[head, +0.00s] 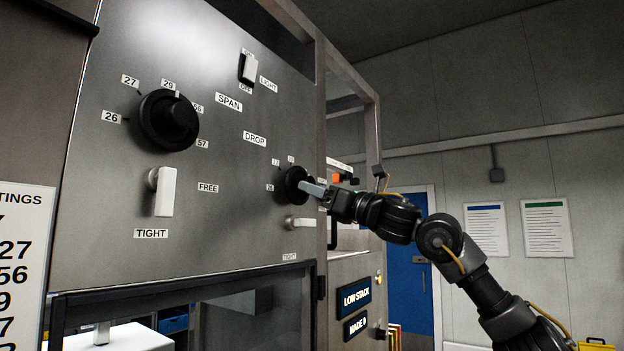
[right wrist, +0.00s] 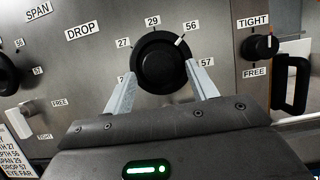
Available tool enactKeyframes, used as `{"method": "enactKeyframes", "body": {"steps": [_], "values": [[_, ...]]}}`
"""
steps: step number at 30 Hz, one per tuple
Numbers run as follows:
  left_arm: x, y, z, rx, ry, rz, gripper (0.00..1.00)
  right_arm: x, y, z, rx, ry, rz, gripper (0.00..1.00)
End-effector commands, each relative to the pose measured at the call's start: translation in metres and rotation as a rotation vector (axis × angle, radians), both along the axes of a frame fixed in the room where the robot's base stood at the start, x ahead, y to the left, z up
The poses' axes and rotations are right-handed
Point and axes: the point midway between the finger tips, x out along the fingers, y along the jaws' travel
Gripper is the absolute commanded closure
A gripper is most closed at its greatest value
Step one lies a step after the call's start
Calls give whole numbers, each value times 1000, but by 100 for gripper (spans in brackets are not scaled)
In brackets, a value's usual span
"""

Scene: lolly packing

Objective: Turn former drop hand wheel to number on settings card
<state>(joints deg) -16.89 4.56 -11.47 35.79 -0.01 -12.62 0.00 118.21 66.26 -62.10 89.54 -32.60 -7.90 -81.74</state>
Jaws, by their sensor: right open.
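The drop hand wheel (head: 293,186) is a black round knob on the grey panel, under the DROP label (head: 254,138). In the right wrist view the wheel (right wrist: 165,63) has number labels 27, 29, 56 and 57 around it, and its white mark (right wrist: 180,42) points towards 56. My right gripper (right wrist: 162,82) is open, with one finger on each side of the wheel's lower part; I cannot tell whether they touch it. In the head view my right gripper (head: 314,189) partly covers the wheel. The settings card (right wrist: 16,135) reads DROP 57. My left gripper is not in view.
A larger span hand wheel (head: 168,119) and a white clamp lever (head: 164,191) are to the left on the panel. A white lever (head: 300,223) sits just below the drop wheel. A black knob (right wrist: 262,46) and a black handle (right wrist: 292,84) lie right of the gripper.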

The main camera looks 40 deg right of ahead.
Motion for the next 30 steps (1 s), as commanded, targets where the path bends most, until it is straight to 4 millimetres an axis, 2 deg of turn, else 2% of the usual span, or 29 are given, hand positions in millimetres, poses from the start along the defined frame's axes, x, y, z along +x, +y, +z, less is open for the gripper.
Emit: {"method": "enactKeyframes", "body": {"steps": [1, 6, 15, 25, 30], "values": [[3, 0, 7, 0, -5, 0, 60, 6, 2, 5, 0, 2, 1, 42], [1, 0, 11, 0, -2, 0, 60, 16, 5, 8, 1, 1, 0, 42], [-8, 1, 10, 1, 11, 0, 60, 18, 6, 7, 1, 0, 1, 42], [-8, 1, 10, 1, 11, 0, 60, 18, 6, 7, 1, 0, 1, 86], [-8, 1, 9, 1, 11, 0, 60, 18, 6, 7, 7, 2, 2, 87]]}}
